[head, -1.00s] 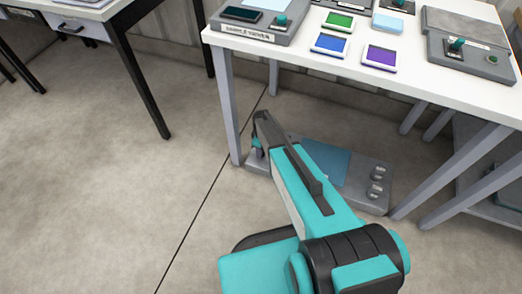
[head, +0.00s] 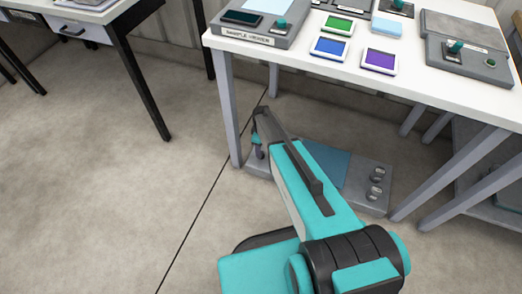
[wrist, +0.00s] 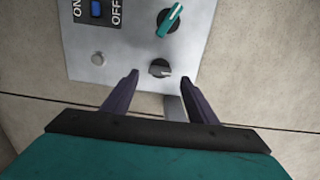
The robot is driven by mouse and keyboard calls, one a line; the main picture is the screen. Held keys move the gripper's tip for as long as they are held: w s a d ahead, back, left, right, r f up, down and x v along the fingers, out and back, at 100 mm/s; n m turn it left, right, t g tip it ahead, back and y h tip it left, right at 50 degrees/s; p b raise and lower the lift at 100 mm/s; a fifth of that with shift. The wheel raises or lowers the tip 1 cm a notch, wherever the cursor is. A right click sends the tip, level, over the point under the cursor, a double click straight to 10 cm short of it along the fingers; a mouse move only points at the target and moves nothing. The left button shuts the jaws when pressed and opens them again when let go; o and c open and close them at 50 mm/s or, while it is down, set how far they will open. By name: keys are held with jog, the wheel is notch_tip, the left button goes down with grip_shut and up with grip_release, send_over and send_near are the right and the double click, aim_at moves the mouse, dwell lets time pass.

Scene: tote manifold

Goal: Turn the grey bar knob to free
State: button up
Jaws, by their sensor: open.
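The grey bar knob (wrist: 159,68) sits on a light grey panel (wrist: 138,60) in the wrist view, with a pale pointer mark on its dark round body. The mark points to the right in the picture. My gripper (wrist: 159,78) is open, its two dark fingers on either side just below the knob, with no contact that I can make out. In the head view my gripper (head: 258,146) is at the left end of a grey floor unit (head: 378,205) under the white table. My arm hides much of that unit, and I cannot see the bar knob there. No "free" label is readable.
A teal bar knob (wrist: 169,20), a blue rocker switch (wrist: 96,9) marked ON and OFF, and a small round button (wrist: 98,58) share the panel. A table leg (head: 232,115) stands close beside my gripper. Open floor (head: 100,190) lies to the left.

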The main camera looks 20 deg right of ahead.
notch_tip(320, 180, up, 10)
jog(key=p, duration=0.1)
jog(key=shift+f, duration=0.25)
jog(key=shift+r, duration=0.1)
dwell(0.4)
jog(key=s+a+r+m+g+p, duration=0.1)
jog(key=s+r+m+p, duration=0.2)
jog(key=s, duration=1.1)
jog(key=s+a+r+m+g+p, duration=0.1)
jog(key=s+r+m+p, duration=0.3)
jog(key=s+p, duration=0.5)
jog(key=s+a+r+m+g+p, duration=0.1)
jog(key=s+r+m+g+p, duration=0.2)
jog(key=s, duration=1.6)
jog(key=shift+r+m+p, duration=0.5)
jog(key=shift+r+p, duration=0.8)
jog(key=shift+p, duration=0.25)
jog(key=shift+w+d, duration=0.1)
